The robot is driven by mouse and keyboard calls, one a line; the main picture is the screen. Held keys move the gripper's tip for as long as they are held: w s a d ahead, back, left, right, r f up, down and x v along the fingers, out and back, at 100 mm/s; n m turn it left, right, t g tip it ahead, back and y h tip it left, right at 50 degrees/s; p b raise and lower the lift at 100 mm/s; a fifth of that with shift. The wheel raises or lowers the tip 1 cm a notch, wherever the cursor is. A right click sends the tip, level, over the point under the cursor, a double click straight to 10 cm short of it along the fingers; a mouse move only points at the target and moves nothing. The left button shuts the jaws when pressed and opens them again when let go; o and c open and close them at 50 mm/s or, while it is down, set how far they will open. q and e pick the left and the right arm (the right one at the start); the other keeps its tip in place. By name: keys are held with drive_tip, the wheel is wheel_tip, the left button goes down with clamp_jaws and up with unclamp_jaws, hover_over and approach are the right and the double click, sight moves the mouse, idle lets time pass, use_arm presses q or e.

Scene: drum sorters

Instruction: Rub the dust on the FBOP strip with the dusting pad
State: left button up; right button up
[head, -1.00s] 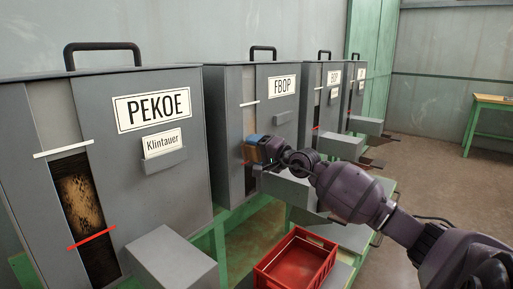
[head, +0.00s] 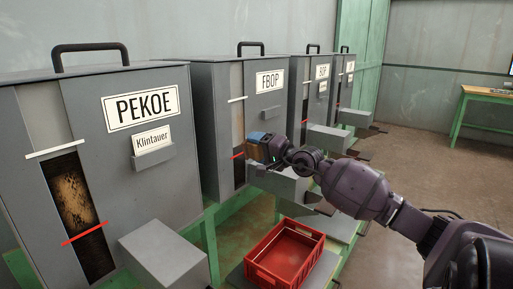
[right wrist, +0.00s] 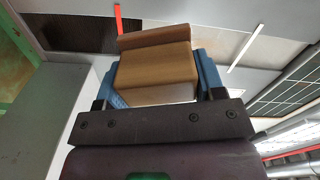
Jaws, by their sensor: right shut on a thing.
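The FBOP strip (head: 238,128) is a tall narrow window in the front of the grey FBOP sorter (head: 207,125), pale above and dark below, with a white mark near its top and a red mark lower down. My right gripper (head: 262,139), with blue fingers, is shut on the dusting pad (head: 252,152), a brown block. The pad is just right of the strip near the red mark. In the right wrist view the pad (right wrist: 158,68) sits between the fingers and hides part of the strip (right wrist: 95,37). I cannot tell if they touch. My left gripper is not in view.
The PEKOE sorter (head: 113,165) stands at the near left, and other sorters stand behind FBOP. Grey boxes (head: 165,250) jut from the sorter fronts. A red crate (head: 312,244) is below my right arm. Open floor lies to the right.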

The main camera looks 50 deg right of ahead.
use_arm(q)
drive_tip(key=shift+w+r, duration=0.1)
use_arm(e)
drive_tip(key=shift+s, duration=0.15)
drive_tip(key=shift+s+r+p, duration=0.15)
drive_tip(key=shift+s+p, duration=0.15)
drive_tip(key=shift+s, duration=0.35)
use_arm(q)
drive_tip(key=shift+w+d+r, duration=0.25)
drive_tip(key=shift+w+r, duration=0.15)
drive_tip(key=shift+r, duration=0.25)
use_arm(e)
drive_tip(key=shift+s+d, duration=0.1)
drive_tip(key=shift+s, duration=0.6)
